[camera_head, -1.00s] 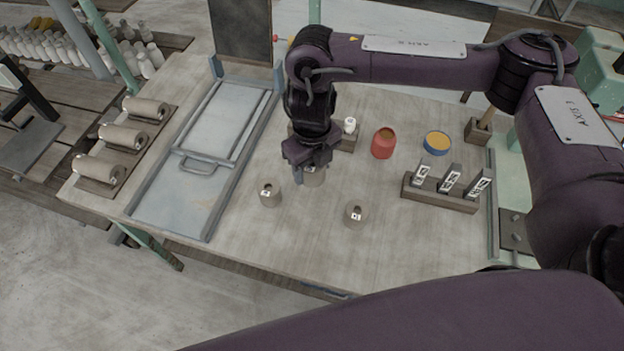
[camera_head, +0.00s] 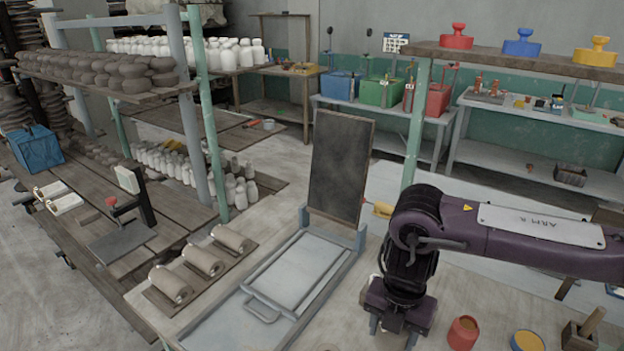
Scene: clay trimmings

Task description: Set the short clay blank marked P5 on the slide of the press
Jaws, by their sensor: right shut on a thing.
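My right gripper (camera_head: 394,332) is low in the head view, right of the press, pointing down. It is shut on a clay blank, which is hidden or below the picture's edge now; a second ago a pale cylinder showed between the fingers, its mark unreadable. The press is a low grey-blue frame on the table, with a flat slide plate (camera_head: 300,270) and a bar handle (camera_head: 263,309) at its near end. The gripper is apart from it, over the table. The other marked blanks are out of view. My left gripper is not in view.
A dark upright board (camera_head: 340,165) stands at the press's far end. Several clay rolls (camera_head: 203,260) lie on a rack at its left. A red pot (camera_head: 463,333) and a blue-rimmed yellow pot (camera_head: 527,341) stand right of the gripper. The slide's top looks bare.

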